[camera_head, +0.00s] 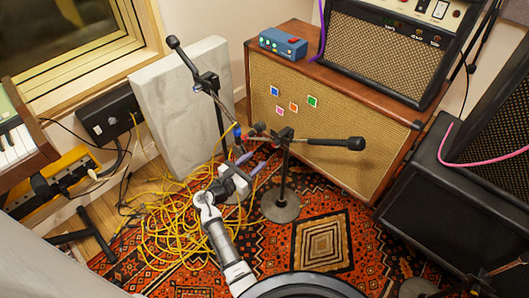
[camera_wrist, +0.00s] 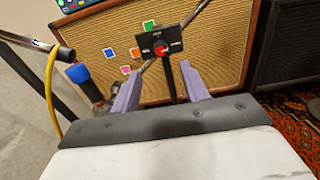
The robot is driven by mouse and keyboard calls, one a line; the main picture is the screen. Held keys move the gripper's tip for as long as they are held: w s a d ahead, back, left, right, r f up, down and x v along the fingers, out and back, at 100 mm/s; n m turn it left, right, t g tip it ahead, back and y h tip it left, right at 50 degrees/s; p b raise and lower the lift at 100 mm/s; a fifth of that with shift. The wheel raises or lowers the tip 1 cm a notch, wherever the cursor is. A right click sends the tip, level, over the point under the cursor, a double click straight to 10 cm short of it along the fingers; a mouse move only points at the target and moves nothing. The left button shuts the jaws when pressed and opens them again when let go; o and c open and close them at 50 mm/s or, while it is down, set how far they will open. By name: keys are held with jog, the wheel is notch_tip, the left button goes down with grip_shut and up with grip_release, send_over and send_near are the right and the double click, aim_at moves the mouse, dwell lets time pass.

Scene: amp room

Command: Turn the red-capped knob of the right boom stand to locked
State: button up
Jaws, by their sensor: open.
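The right boom stand (camera_head: 284,170) stands upright on the rug in front of the brown cabinet, its boom reaching right to a black end. In the wrist view its red-capped knob (camera_wrist: 161,49) sits on a black plate (camera_wrist: 176,40) with small markings on both sides, too small to read. I cannot tell the knob's setting. My gripper (camera_head: 249,164) is left of the stand's pole. In the wrist view my gripper (camera_wrist: 160,89) is open and empty, its purple fingers either side of the view below the knob. The knob appears beyond the fingertips, apart from them.
A second boom stand (camera_head: 219,115) stands left, by the grey panel (camera_head: 185,100); a blue cap (camera_wrist: 77,73) shows at left in the wrist view. Yellow cable (camera_head: 170,215) lies tangled on the floor. The cabinet (camera_head: 340,165) stands behind; black amps stand right.

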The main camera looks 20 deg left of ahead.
jog(key=shift+v, duration=2.2)
